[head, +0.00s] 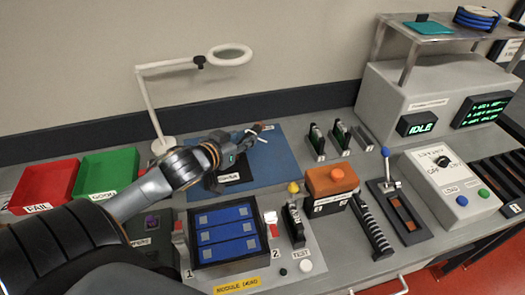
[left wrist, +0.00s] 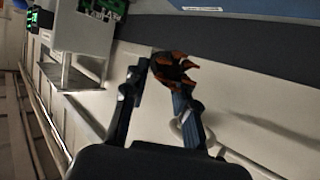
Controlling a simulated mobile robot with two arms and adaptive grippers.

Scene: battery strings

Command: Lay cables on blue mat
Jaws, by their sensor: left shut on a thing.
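The blue mat (head: 283,160) lies flat at the back middle of the bench, partly covered by my left arm in the head view. My left gripper (head: 251,138) is over the mat, its fingers pointing away to the right. It is shut on a small dark and orange piece, perhaps a cable, which shows between the fingertips in the left wrist view (left wrist: 172,69). I cannot tell how high it is above the mat. No other cable can be made out clearly. My right gripper is in neither view.
Red FAIL (head: 45,184) and green GOOD (head: 106,172) bins stand at left. A lamp (head: 163,146) rises behind. In front are a blue-celled module (head: 227,232) and an orange-topped block (head: 331,180). A grey tester (head: 445,188) stands at right.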

